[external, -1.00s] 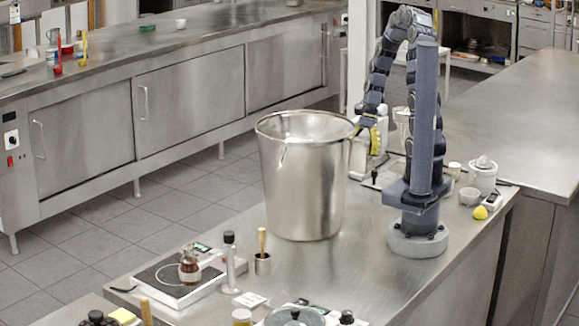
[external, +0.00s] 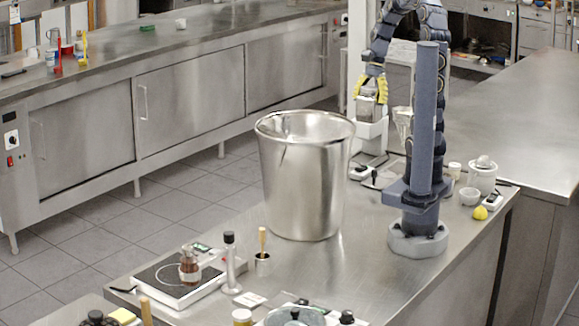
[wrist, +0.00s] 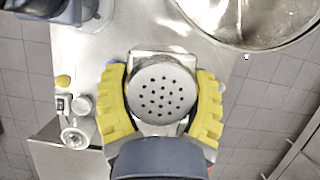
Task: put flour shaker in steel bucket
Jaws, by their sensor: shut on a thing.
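The flour shaker (wrist: 162,88) has a round metal top with several dark holes. In the wrist view it sits between the yellow fingers of my gripper (wrist: 162,95), which are shut on it. In the external view my gripper (external: 369,88) points down and holds the shaker (external: 367,107) behind the bucket's right rim, at about rim height or above. The steel bucket (external: 300,190) is a large, upright, open metal pail on the counter. In the wrist view its rim (wrist: 222,38) shows at the top right. Its bottom inside is hidden in the external view.
A white appliance (external: 370,140) stands just behind the bucket, below my gripper. A white jar (external: 482,175), a small bowl (external: 469,196) and a lemon (external: 480,213) are at the right. A hotplate (external: 175,280) with a brown bottle is at the front left.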

